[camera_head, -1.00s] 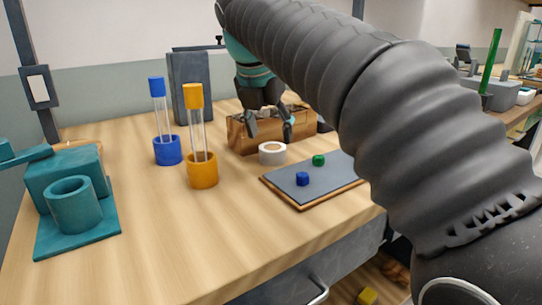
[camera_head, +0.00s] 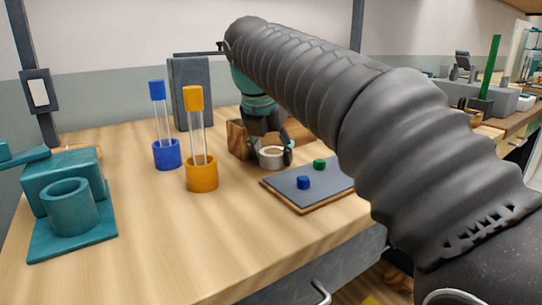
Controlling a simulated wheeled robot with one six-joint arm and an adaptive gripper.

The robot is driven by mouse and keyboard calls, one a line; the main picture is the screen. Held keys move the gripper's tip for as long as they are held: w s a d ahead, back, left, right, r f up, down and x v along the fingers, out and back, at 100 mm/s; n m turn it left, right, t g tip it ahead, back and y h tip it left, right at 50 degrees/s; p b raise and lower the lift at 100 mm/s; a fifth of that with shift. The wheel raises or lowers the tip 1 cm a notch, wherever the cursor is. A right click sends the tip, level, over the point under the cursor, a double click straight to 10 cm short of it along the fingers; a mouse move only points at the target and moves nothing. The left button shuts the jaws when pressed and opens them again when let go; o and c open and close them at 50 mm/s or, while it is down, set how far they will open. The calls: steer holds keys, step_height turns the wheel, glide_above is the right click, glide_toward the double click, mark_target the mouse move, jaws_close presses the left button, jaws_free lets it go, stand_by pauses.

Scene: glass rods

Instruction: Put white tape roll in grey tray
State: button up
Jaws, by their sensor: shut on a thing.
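The white tape roll (camera_head: 271,161) stands on the wooden table, just left of the back corner of the grey tray. My gripper (camera_head: 272,153) is down at the roll and shut on it, with one finger showing at its right side; the other finger is partly hidden. The grey tray (camera_head: 315,190) is a flat grey board with a wooden edge. My arm hides the tray's right end.
A wooden box (camera_head: 237,138) stands behind the roll. Orange (camera_head: 202,177) and blue (camera_head: 167,154) holders with upright glass rods stand to the left. A teal fixture (camera_head: 70,207) is at far left. The table front between is clear.

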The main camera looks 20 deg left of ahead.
mark_target(278, 148)
steer(key=shift+r, duration=0.1)
steer(key=shift+r, duration=0.5)
step_height(278, 148, up, 4)
steer(key=shift+w+d+f+p, duration=0.1)
steer(key=shift+d+f+p, duration=0.1)
steer(key=shift+p, duration=0.75)
steer(key=w+d+r+p, duration=0.1)
steer(key=w+d+r, duration=0.1)
steer(key=d, duration=0.3)
steer(key=w+d+r+p, duration=0.1)
steer(key=w+d+r, duration=0.1)
steer(key=d+r, duration=0.2)
steer(key=shift+d+r, duration=0.15)
steer(key=shift+d, duration=0.6)
